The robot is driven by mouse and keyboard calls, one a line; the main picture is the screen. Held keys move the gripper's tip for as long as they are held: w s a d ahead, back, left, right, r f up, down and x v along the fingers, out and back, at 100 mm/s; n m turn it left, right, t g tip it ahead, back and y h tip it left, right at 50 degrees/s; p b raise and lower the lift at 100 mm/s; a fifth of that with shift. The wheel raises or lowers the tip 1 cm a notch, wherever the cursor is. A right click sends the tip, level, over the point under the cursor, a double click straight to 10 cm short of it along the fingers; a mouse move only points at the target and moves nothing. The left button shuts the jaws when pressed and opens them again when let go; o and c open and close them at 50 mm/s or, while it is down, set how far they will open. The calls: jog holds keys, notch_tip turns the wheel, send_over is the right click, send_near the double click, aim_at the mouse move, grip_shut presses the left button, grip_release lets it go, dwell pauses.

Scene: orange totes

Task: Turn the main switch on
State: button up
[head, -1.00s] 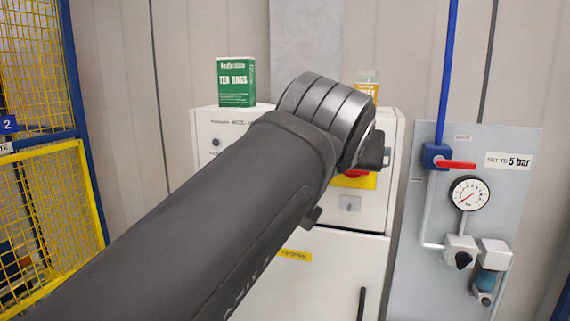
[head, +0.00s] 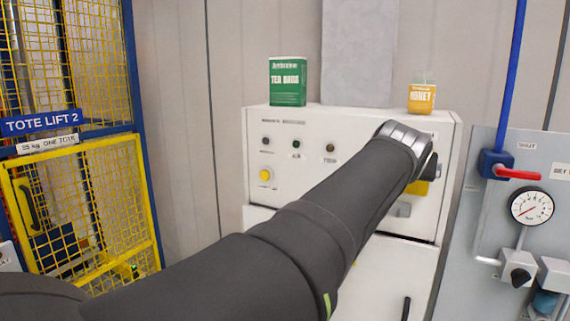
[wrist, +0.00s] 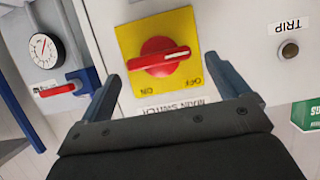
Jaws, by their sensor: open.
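The main switch is a red rotary knob (wrist: 160,57) on a yellow plate (wrist: 128,40), seen upside down in the wrist view. Its white mark points right, on the side of the OFF lettering; ON is lower left. My gripper (wrist: 166,88) is open and empty, facing the panel. Its fingers appear left and right of the plate's lower part, with the knob between and beyond them. I cannot tell the remaining gap to the knob.
The white cabinet (head: 350,255) carries a green tea box (head: 288,82) and a honey carton (head: 422,98) on top. A yellow button (head: 265,175) and small lamps are left of my arm. A gauge panel with a red-handled valve (head: 517,174) stands right; a yellow mesh cage (head: 80,210) stands left.

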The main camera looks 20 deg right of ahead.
jog(key=shift+x, duration=0.85)
jog(key=c, duration=1)
jog(key=shift+s+d+f+m+t+y, duration=0.35)
jog(key=shift+m+t, duration=0.8)
jog(key=shift+m, duration=1.05)
jog(key=shift+f+m+t+y, duration=0.2)
jog(key=shift+m+t+y, duration=0.4)
jog(key=shift+m+t, duration=1.1)
jog(key=shift+s+d+f+m+t+y, duration=0.25)
jog(key=shift+m+t+y, duration=0.3)
jog(key=shift+m, duration=2.15)
jog(key=shift+w, duration=0.1)
